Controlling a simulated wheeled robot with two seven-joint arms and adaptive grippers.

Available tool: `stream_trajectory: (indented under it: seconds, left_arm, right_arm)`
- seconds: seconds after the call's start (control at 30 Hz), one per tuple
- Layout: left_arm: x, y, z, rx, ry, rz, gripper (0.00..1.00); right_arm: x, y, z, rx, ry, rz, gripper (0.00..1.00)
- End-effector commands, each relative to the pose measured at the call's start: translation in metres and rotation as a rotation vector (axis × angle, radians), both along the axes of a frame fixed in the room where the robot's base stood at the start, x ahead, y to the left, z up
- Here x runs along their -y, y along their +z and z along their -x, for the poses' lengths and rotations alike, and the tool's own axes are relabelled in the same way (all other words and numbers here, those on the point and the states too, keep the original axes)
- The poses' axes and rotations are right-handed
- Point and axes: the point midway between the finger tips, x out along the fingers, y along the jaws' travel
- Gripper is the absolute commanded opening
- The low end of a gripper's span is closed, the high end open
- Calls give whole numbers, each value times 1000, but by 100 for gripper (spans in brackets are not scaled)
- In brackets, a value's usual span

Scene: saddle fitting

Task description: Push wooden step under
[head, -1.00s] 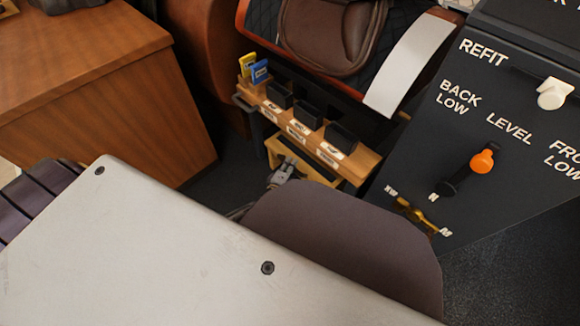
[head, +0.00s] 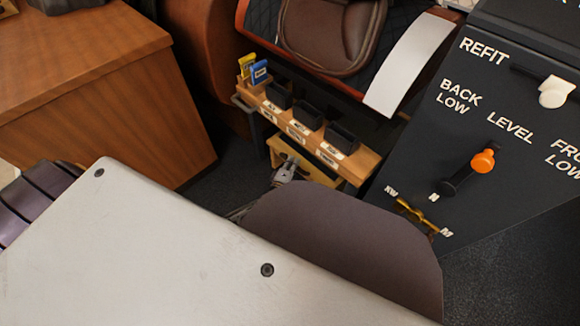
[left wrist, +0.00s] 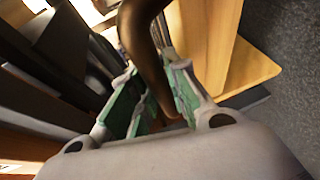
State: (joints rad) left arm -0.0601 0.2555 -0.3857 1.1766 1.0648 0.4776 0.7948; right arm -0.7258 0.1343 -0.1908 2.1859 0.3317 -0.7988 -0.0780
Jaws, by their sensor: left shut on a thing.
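The wooden step (head: 284,148) is a low pale-wood piece below the rack in the head view, partly hidden by the rack and my left gripper. My left gripper (head: 287,168) is at the step's near side. In the left wrist view, the green-padded fingers of my left gripper (left wrist: 155,105) are shut on a dark brown curved bar (left wrist: 140,38). Pale wood, seemingly the step (left wrist: 245,68), shows just right of the fingers. Where the bar joins is hidden. My right gripper is not in view.
A wooden rack (head: 362,163) with black bins and labels stands over the step. A brown saddle (head: 325,35) is behind it. A dark control panel (head: 470,110) with levers stands right, a wooden cabinet (head: 90,85) left. Dark carpet (head: 225,172) is bare between cabinet and rack.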

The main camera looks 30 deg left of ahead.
Motion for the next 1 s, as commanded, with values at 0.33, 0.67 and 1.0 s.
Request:
stream_trajectory:
  seconds: [0.33,0.67,1.0]
  left_arm:
    - [9,-1,-26,-2,-1,0,0]
    - [10,1,-28,-1,-2,1,26]
    - [9,0,-26,-1,-1,0,26]
  right_arm:
    - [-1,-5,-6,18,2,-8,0]
    - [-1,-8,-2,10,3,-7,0]
    - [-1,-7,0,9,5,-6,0]
